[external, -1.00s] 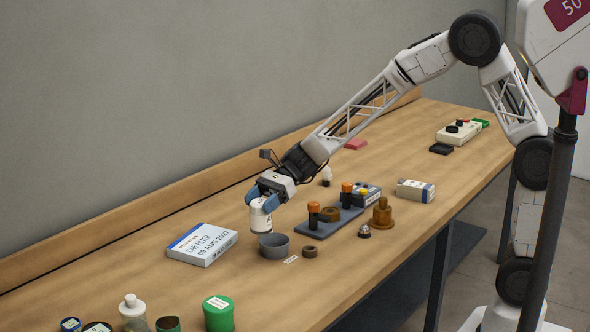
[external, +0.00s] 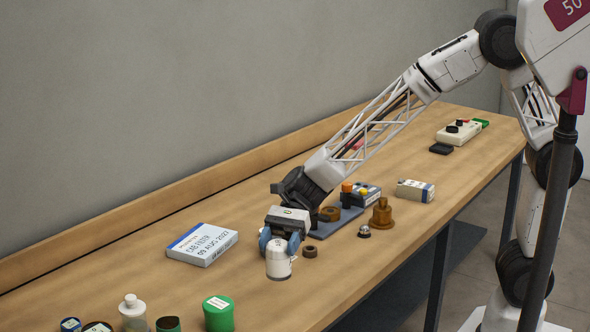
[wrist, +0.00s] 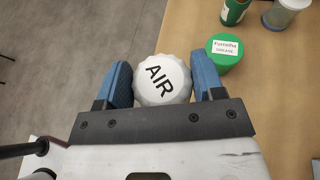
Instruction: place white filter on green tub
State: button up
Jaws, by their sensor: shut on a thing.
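My gripper (external: 279,241) is shut on the white filter (external: 279,266), with one blue finger on each side of it. In the wrist view the filter's round ridged top (wrist: 162,80) reads "AIR" and sits between the fingers (wrist: 163,88). The filter looks upright; its height over the table is hard to tell. The green tub (external: 219,316) stands on the table, to the left of and nearer the camera than the gripper. It has a white label on its lid. In the wrist view the tub (wrist: 226,64) is beyond the right finger, apart from the filter.
White and green-brown containers (external: 133,314) stand left of the tub. A white-blue box (external: 202,245) lies behind it. A brown ring (external: 310,251), a small dome (external: 364,231) and an amber bottle (external: 382,214) stand to the right. The table front edge (external: 352,308) is close.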

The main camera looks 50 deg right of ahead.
aim_at(284, 248)
jog(key=shift+s+a+g, duration=0.2)
jog(key=shift+s+a, duration=0.2)
jog(key=shift+s, duration=0.3)
jog(key=shift+s+a+g, duration=0.2)
jog(key=shift+s+a, duration=0.15)
jog(key=shift+s, duration=0.35)
jog(key=w+a+f, duration=0.1)
jog(key=w+a, duration=1)
jog(key=shift+w+a+f, duration=0.15)
jog(key=shift+a+f, duration=0.05)
jog(key=shift+f, duration=1.75)
jog(key=shift+f, duration=0.15)
jog(key=o, duration=1.1)
